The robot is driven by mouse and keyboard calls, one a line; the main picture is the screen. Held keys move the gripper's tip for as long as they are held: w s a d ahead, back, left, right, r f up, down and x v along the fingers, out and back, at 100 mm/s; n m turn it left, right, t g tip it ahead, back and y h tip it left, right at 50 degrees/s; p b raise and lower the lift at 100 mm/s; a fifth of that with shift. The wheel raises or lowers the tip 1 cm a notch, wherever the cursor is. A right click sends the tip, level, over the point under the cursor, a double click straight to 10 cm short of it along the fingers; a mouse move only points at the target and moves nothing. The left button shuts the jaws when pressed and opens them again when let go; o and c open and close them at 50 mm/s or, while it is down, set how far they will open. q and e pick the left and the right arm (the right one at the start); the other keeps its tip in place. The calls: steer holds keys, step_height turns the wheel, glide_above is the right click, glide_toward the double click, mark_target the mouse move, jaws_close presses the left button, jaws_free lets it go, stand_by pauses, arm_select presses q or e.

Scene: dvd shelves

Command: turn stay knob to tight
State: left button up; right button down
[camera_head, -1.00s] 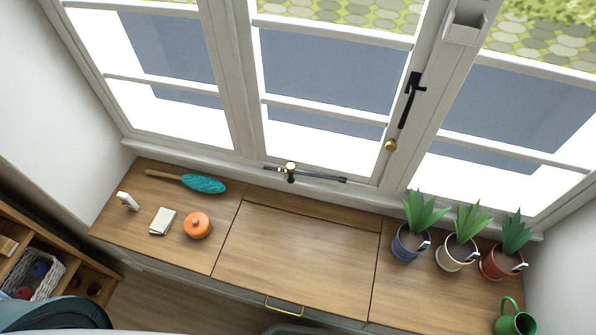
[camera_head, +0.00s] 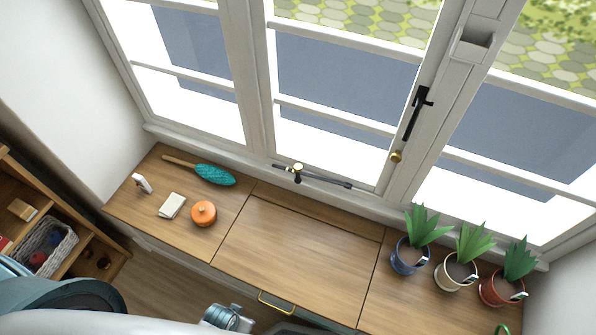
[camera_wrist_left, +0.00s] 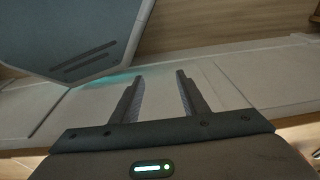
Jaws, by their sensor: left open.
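The window stay (camera_head: 328,182) is a dark bar along the bottom of the middle window sash, just above the sill. In the head view, part of my left arm shows at the bottom left, well below the stay. My right gripper is not in view.
A black window handle (camera_head: 416,113) hangs above a second brass knob (camera_head: 397,156). Potted plants (camera_head: 457,270) stand at right. The counter's middle (camera_head: 290,255) is clear.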

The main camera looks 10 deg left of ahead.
arm_select(q)
steer(key=w+r+n+t+p, duration=0.1)
steer(key=w+r, duration=0.3)
steer(key=r, duration=0.5)
steer(key=w+r+t+y, duration=0.1)
steer(key=w+r, duration=0.3)
steer(key=r, duration=0.5)
steer(key=w+r+n+t+p, duration=0.15)
steer(key=w+r, duration=0.25)
steer(key=r, duration=0.5)
steer(key=w+d+r+t, duration=0.2)
steer(key=w+d+t, duration=0.2)
steer(key=w, duration=0.3)
steer(key=w+d+r+t, duration=0.3)
steer(key=w+d+t, duration=0.1)
steer(key=w+d, duration=0.2)
steer(key=shift+w+d, duration=0.3)
steer(key=shift+w, duration=0.4)
steer(key=shift+w+n, duration=0.15)
steer(key=shift+n, duration=0.1)
